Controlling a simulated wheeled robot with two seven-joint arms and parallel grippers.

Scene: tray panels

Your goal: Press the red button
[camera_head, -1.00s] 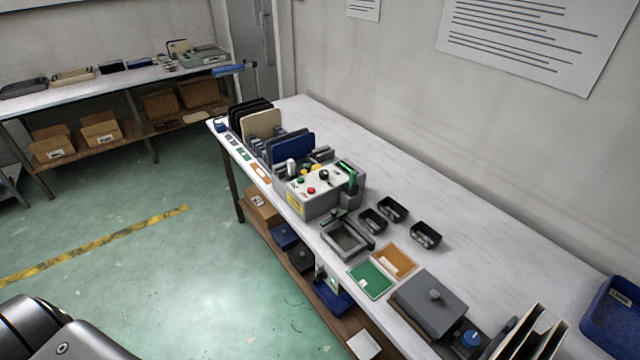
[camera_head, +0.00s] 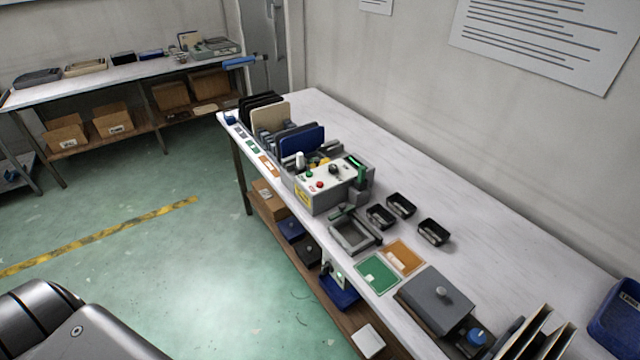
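The red button (camera_head: 320,184) is a small round knob on the white top face of a grey control box (camera_head: 318,203). The box stands on the long white table, near its front edge. A green button (camera_head: 309,174) and a black knob (camera_head: 333,168) sit on the same face. Part of my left arm shows at the bottom left of the head view, far from the box. Neither gripper is in the picture.
The long white table (camera_head: 480,220) holds upright panels (camera_head: 302,141), small black trays (camera_head: 401,205), a grey lidded box (camera_head: 436,300) and a blue bin (camera_head: 615,325). Its lower shelf holds boxes. The green floor (camera_head: 190,270) left of the table is clear.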

